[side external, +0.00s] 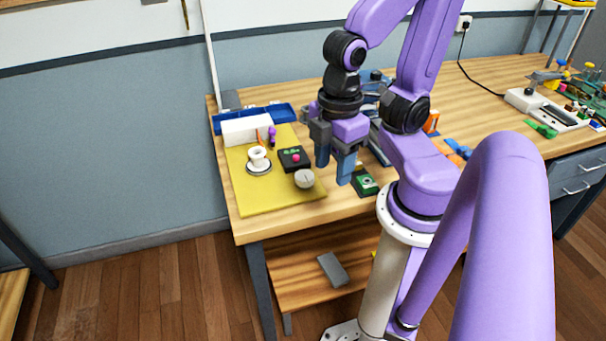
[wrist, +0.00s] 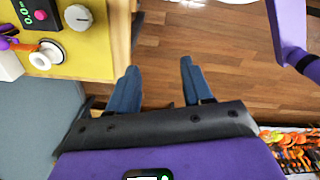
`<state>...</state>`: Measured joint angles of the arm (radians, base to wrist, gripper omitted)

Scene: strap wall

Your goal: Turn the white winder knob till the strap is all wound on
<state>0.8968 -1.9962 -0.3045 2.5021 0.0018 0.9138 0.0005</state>
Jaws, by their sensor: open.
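A white spool-shaped piece (side external: 258,157) stands on a round base on the yellow board (side external: 262,200); it also shows at the upper left of the wrist view (wrist: 45,54). A pale grey round knob (side external: 304,179) with a line across its top sits near the board's right edge, and shows in the wrist view too (wrist: 78,17). I cannot tell for sure which of these is the winder knob. No strap can be made out clearly. My gripper (side external: 334,174) is open and empty, right of the board and apart from both pieces; its blue fingers show in the wrist view (wrist: 158,70).
A black box with a pink button (side external: 294,159) sits between spool and knob. A white block (side external: 245,130) and a blue tray (side external: 283,111) lie behind. A green-and-black device (side external: 364,183) is close right of my fingers. The table's front edge is near; the board's front is clear.

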